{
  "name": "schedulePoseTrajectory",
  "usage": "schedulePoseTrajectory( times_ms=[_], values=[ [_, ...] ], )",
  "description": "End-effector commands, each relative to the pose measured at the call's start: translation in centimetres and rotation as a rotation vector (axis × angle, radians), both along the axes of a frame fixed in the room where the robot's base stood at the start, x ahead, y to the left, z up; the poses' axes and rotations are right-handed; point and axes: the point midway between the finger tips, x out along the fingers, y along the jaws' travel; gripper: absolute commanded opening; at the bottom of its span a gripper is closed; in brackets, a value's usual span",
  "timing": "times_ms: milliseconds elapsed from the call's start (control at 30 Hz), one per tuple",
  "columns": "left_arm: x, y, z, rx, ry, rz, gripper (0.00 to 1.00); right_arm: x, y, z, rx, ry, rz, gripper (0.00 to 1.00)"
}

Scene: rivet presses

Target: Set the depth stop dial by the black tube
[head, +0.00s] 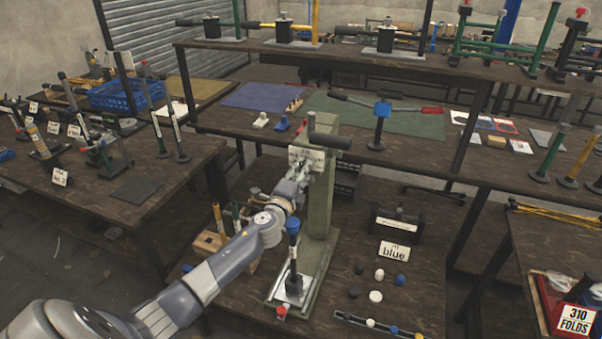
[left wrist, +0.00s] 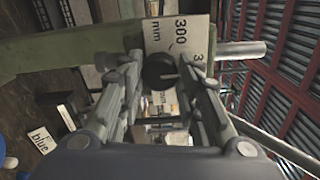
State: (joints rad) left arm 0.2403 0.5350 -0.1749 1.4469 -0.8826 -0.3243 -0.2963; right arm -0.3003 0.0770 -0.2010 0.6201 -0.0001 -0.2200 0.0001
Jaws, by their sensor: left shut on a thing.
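An olive-green press (head: 321,215) stands on the near table with a white plate (head: 300,153) on its upper front. In the left wrist view the plate (left wrist: 178,38) reads "300 mm", and a round black dial knob (left wrist: 157,71) sits in front of it. My left gripper (head: 311,169) is at the plate, its fingers (left wrist: 160,80) shut on the knob from both sides. The knob is hidden by the gripper in the head view. My right gripper is out of view.
Several small black, white and blue caps (head: 376,296) lie nearby. A wooden holder with tubes (head: 208,241) stands left, behind my arm. A dark horizontal cylinder (head: 330,141) juts from the press top.

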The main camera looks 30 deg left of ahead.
Motion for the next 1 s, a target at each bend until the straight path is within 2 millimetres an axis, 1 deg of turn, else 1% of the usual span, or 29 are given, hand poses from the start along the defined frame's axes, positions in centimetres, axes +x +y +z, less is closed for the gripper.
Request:
schedulePoseTrajectory(
  times_ms=[167,200,267,300,533,600,733,867,1000],
  values=[
    [0.0,0.0,-0.1,-0.001,0.002,-0.001,0.08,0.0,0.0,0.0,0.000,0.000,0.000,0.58],
    [0.0,0.0,-0.1,-0.001,0.002,-0.001,0.34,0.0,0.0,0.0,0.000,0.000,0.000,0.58],
    [0.0,0.0,-0.1,-0.001,0.002,-0.001,0.48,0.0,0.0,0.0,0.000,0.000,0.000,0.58],
    [0.0,0.0,-0.1,-0.001,0.002,-0.001,0.53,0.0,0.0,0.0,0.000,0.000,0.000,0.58],
    [0.0,0.0,-0.1,-0.002,0.000,0.000,0.53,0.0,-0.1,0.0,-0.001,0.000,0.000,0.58],
    [0.0,0.0,0.0,-0.002,0.000,0.000,0.53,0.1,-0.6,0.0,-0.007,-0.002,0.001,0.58],
    [-0.5,-0.1,-0.1,-0.001,0.000,-0.001,0.53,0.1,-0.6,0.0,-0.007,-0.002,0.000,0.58],
    [-1.9,-0.4,-0.1,-0.002,0.002,-0.001,0.53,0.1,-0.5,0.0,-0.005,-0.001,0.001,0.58],
    [-4.3,-1.1,-0.2,-0.002,0.003,-0.001,0.53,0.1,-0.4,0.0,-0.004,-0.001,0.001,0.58]
  ],
)
